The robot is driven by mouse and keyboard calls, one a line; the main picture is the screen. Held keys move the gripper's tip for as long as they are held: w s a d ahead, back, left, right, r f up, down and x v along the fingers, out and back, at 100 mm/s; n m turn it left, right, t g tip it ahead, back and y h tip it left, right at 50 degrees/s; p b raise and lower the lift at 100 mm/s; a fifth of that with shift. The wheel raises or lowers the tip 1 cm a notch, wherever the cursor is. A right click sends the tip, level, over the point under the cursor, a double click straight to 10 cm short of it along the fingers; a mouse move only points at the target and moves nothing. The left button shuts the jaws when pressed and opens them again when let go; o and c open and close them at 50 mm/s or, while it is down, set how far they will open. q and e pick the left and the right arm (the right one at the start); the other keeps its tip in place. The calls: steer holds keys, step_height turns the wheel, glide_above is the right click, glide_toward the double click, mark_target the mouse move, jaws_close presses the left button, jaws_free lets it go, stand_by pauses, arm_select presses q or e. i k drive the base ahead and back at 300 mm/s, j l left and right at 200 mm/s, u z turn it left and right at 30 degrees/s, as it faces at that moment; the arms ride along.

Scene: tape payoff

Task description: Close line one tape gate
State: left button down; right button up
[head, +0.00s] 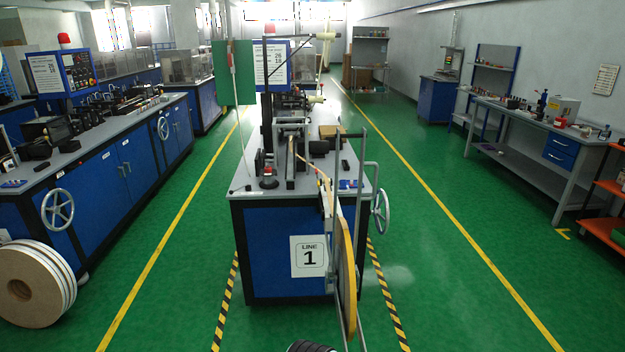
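The line one machine (270,245) stands in the middle of the head view, with a "LINE 1" sign (309,257) on its blue front. A large tape reel (347,270) with a yellow edge stands nearly edge-on at its front right. Tape (313,169) runs from the reel up to the machine top. A grey tubular metal frame (361,215), which looks like the tape gate, stands upright beside the reel. The reel partly hides it, and I cannot tell how far open it is.
Another blue machine (120,165) with a handwheel (57,208) stands left, with white tape reels (35,284) on the floor before it. A workbench (540,125) and orange shelving (606,190) stand right. Green floor aisles (440,270) on both sides are clear.

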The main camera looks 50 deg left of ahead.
mark_target(318, 182)
steer(key=j+z, duration=0.15)
steer(key=j, duration=0.4)
steer(key=j+z, duration=0.2)
steer(key=j, duration=0.3)
steer(key=k+j+z, duration=0.15)
steer(key=j, duration=0.4)
steer(key=k+j+z, duration=0.15)
steer(key=j, duration=0.35)
steer(key=i, duration=0.05)
